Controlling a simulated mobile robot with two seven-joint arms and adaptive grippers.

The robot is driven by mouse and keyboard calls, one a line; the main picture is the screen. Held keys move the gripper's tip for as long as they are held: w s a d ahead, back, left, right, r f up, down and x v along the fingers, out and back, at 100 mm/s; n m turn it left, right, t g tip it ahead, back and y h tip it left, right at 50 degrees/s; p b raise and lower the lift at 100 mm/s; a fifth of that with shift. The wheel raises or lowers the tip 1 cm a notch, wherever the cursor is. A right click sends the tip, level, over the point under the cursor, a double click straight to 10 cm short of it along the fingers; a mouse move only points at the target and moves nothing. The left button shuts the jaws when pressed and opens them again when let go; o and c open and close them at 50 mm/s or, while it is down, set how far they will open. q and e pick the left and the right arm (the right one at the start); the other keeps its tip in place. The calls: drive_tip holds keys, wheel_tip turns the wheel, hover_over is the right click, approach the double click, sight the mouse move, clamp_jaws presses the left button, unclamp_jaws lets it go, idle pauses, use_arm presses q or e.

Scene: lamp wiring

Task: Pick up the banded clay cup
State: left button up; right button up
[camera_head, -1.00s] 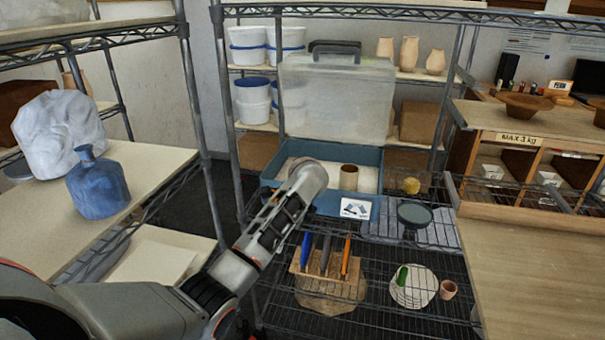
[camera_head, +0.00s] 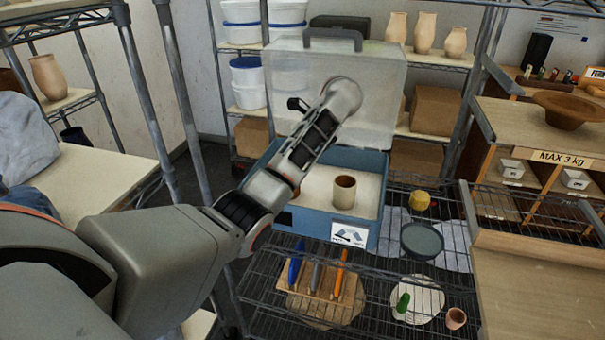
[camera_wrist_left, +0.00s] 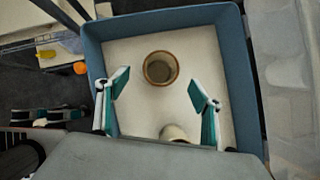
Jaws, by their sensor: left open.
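Two cups stand in the white-floored blue bin (camera_head: 384,172). One pale cup with a brown inside (camera_head: 344,192) stands clear in the head view. The other (camera_head: 293,190) is mostly hidden behind my left arm. In the left wrist view a round brown-rimmed cup (camera_wrist_left: 160,68) stands upright just beyond and between my fingertips. A paler cup (camera_wrist_left: 175,132) is partly hidden by my gripper body. I cannot tell for sure which cup is banded. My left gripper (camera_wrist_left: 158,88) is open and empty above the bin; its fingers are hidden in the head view.
A translucent lid (camera_head: 375,75) stands up behind the bin. The bin walls surround the cups. Teal-padded parts (camera_wrist_left: 55,115), perhaps my right gripper, show at the wrist view's lower left.

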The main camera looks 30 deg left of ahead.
use_arm(q)
drive_tip(key=shift+w+a, duration=0.15)
drive_tip(key=x, duration=0.7)
drive_tip(key=shift+f, duration=0.3)
drive_tip(key=c, duration=1.4)
use_arm(e)
drive_tip(key=shift+s+a+f, duration=0.15)
drive_tip(key=shift+s+a, duration=0.05)
drive_tip(key=shift+s, duration=0.25)
